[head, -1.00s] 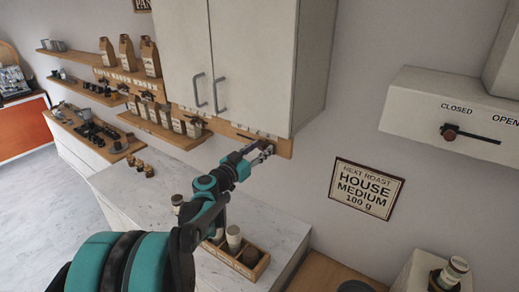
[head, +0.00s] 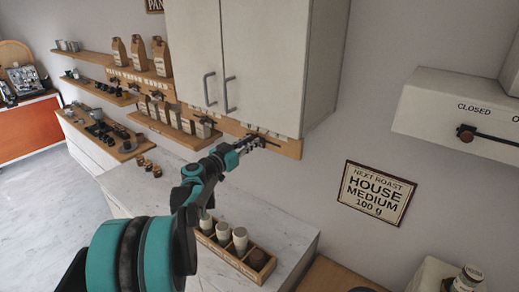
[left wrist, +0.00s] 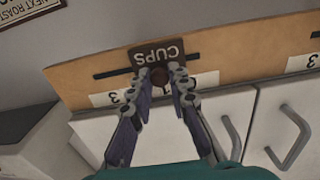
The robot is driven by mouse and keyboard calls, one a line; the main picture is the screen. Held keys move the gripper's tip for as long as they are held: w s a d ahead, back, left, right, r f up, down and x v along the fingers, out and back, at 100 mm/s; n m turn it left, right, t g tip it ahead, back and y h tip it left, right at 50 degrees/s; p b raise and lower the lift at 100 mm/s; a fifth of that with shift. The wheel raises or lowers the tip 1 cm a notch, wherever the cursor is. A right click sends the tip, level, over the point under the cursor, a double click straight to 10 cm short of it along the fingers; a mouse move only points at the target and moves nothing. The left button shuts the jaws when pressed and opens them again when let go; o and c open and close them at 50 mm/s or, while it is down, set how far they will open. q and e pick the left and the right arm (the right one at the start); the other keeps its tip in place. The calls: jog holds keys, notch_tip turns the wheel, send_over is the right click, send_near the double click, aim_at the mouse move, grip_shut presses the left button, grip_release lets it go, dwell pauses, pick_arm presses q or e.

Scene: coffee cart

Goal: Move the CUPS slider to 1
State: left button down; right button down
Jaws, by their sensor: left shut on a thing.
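The CUPS slider (left wrist: 157,55) is a dark plate with a round knob (left wrist: 160,78) on a slot in a wooden strip (left wrist: 80,84) below the wall cabinet. The left wrist view shows it upside down, and the knob is near the slot's middle. My left gripper (left wrist: 162,80) is shut on the knob, one finger on each side. A white card with a 3 (left wrist: 115,97) is under the slot's left part there; a card nearer the middle is mostly hidden by a finger. In the head view my left gripper (head: 255,142) is at the strip (head: 290,148).
The white cabinet (head: 270,60) is directly above the strip. A neighbouring slot (left wrist: 314,35) sits at the wrist view's right edge. A CLOSED slider (head: 466,133) is at right.

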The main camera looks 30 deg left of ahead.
pick_arm(q)
jog(key=c, duration=1.4)
grip_release()
jog(key=shift+s, duration=0.1)
jog(key=s, duration=1.2)
jog(key=shift+a, duration=0.4)
jog(key=shift+w, duration=0.1)
